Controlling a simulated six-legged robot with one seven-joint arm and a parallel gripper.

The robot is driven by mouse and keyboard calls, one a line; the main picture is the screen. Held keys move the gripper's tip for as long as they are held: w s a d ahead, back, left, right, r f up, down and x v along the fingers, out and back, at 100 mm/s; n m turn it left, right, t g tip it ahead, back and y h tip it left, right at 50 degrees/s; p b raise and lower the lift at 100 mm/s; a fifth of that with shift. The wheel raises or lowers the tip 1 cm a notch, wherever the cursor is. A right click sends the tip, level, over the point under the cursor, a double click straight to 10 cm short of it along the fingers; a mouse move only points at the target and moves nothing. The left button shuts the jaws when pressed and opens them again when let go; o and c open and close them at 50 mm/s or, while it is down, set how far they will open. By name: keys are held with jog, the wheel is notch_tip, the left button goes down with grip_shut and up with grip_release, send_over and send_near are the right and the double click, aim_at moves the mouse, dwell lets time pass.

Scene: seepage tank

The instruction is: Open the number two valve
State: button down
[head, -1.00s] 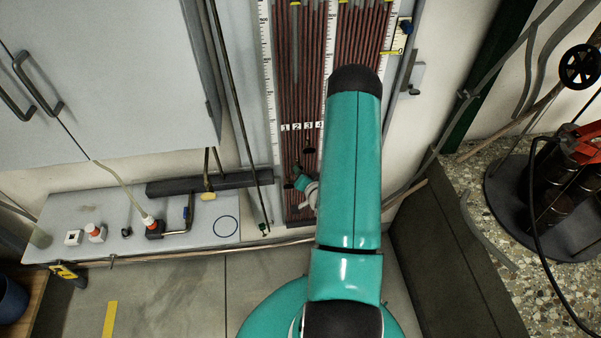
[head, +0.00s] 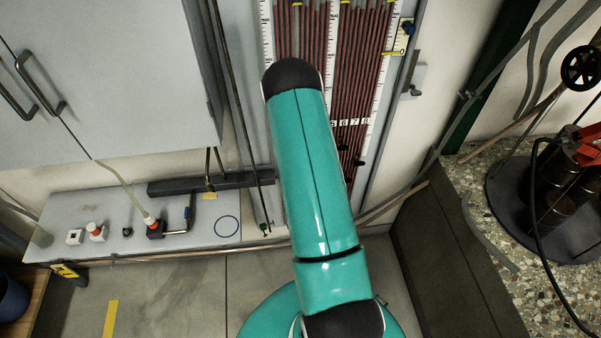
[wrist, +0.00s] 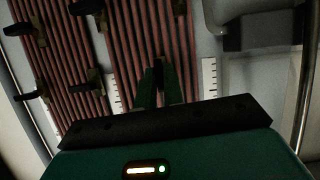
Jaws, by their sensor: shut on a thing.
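The tube panel (head: 362,75) stands against the back wall, with red-brown vertical tubes and white rulers. Labels 6, 7 and 8 (head: 354,122) show; my arm covers the lower labels, including number two. In the wrist view, my gripper (wrist: 160,90) reaches up to the tubes (wrist: 138,50), its green fingers close together on a small dark valve handle (wrist: 158,68). Its number cannot be read, and the fingers hide most of it. Other black valve handles (wrist: 95,80) show to the left, at different heights. My gripper is hidden behind my arm in the head view.
A grey cabinet (head: 120,60) hangs at the left above a grey bench top (head: 100,215) with small fittings. A ruler strip (wrist: 209,75) and a grey housing (wrist: 255,30) are close at the right of my gripper. A dark trough (head: 450,250) lies at the right.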

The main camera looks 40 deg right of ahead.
dwell(0.4)
jog(key=c, duration=1.5)
grip_release()
jog(key=shift+c, duration=0.2)
jog(key=v, duration=0.7)
jog(key=shift+a, duration=0.2)
jog(key=shift+s+r, duration=0.15)
